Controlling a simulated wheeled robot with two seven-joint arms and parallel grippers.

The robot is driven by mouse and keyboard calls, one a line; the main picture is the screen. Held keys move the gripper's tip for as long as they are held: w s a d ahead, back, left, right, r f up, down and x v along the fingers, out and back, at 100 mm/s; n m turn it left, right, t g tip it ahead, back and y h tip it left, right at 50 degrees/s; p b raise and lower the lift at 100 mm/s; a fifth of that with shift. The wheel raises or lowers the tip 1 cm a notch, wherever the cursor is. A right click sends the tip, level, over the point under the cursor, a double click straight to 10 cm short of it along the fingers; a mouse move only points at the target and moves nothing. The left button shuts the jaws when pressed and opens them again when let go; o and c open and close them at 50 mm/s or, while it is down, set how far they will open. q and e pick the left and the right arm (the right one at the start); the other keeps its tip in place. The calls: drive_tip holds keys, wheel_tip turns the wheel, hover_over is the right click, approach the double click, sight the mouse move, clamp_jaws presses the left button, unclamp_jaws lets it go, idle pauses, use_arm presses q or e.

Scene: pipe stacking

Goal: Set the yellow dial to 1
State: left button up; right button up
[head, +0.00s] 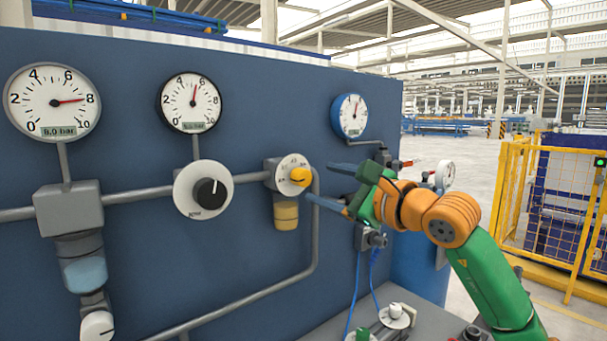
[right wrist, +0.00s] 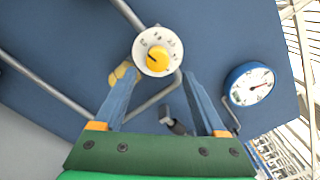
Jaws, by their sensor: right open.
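The yellow dial (head: 300,176) is a round knob on a white scale plate (head: 284,165), mounted on the pipe of the blue panel. In the right wrist view the dial (right wrist: 158,60) shows a dark pointer mark towards the left of the knob. The scale figures are too small to read surely. My right gripper (head: 321,183) is open, its two blue fingers reaching in from the right towards the dial. In the right wrist view the dial appears between and just beyond the fingertips (right wrist: 162,71); contact cannot be told. My left gripper is not in view.
A black dial (head: 210,193) sits left of the yellow one. Three gauges hang above: a large one (head: 52,101), a black-rimmed one (head: 190,102) and a blue-rimmed one (head: 350,116). Grey pipes (head: 136,196) run along the panel. A bench (head: 408,318) with small fittings stands below.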

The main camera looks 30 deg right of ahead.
sight(306, 179)
drive_tip(key=w, duration=0.1)
drive_tip(key=w+p, duration=0.1)
drive_tip(key=w, duration=0.1)
drive_tip(key=shift+a+r+p, duration=0.4)
drive_tip(key=shift+w+a+f, duration=0.1)
drive_tip(key=shift+w+f, duration=0.15)
drive_tip(key=shift+w, duration=0.4)
drive_tip(key=shift+w+f, duration=0.2)
drive_tip(key=shift+w, duration=0.4)
drive_tip(key=shift+f, duration=0.1)
drive_tip(key=shift+s, duration=0.25)
drive_tip(key=shift+c, duration=1.3)
drive_tip(key=shift+s, duration=0.1)
clamp_jaws()
